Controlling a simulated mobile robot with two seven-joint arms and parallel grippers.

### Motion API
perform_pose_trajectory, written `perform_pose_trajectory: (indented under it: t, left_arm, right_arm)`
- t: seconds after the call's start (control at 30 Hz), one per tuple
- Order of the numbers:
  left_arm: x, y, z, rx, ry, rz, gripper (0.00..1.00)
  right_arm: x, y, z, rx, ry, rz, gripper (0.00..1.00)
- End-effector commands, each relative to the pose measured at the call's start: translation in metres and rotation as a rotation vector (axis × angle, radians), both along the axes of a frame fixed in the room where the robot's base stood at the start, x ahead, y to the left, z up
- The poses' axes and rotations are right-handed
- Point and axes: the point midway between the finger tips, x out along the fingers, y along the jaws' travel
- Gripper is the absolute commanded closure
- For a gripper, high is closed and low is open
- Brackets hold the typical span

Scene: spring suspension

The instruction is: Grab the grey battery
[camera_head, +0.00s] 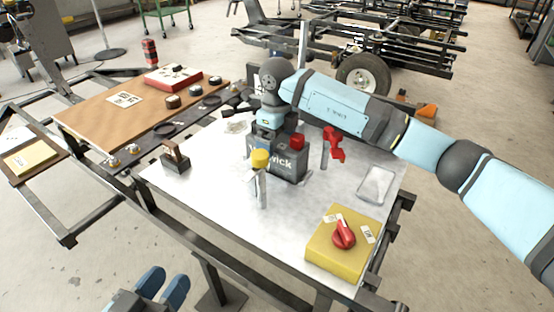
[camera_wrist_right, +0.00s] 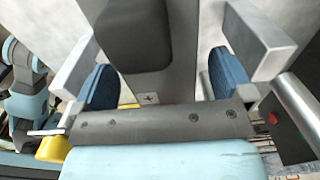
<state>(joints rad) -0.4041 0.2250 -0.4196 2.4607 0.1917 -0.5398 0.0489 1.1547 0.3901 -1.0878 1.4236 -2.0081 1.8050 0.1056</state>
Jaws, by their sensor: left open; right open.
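The grey battery (camera_head: 287,164), a dark grey box with white lettering and a red cap (camera_head: 297,141) on top, stands on the metal table. My right gripper (camera_head: 262,130) is at its upper left side and hides part of it; I cannot tell whether they touch. In the right wrist view its blue fingers (camera_wrist_right: 166,82) are spread apart. A dark grey block shows between and beyond them, but I cannot tell whether it is the battery. My left gripper (camera_head: 163,286) is open and empty at the bottom of the head view, off the table's front edge.
A yellow-capped post (camera_head: 260,160) stands just in front of the battery. A red clamp (camera_head: 334,143) stands to its right.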

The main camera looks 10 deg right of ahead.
Motion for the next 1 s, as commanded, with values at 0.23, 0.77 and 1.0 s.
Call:
perform_pose_trajectory:
  t: [0.23,0.77,1.0]
  left_arm:
    - [0.0023,0.0012,-0.0009,0.017,-0.019,-0.002,0.57]
    - [0.0022,0.0011,-0.0009,0.017,-0.019,-0.002,0.57]
    - [0.0022,0.0011,-0.0003,0.017,-0.019,-0.002,0.57]
  right_arm:
    - [0.0006,0.0,-0.0119,0.001,-0.001,-0.001,0.01]
    - [0.0004,0.0,-0.0117,0.001,-0.001,0.0,0.93]
    - [0.0015,0.0005,-0.007,0.004,-0.007,0.0,1.0]
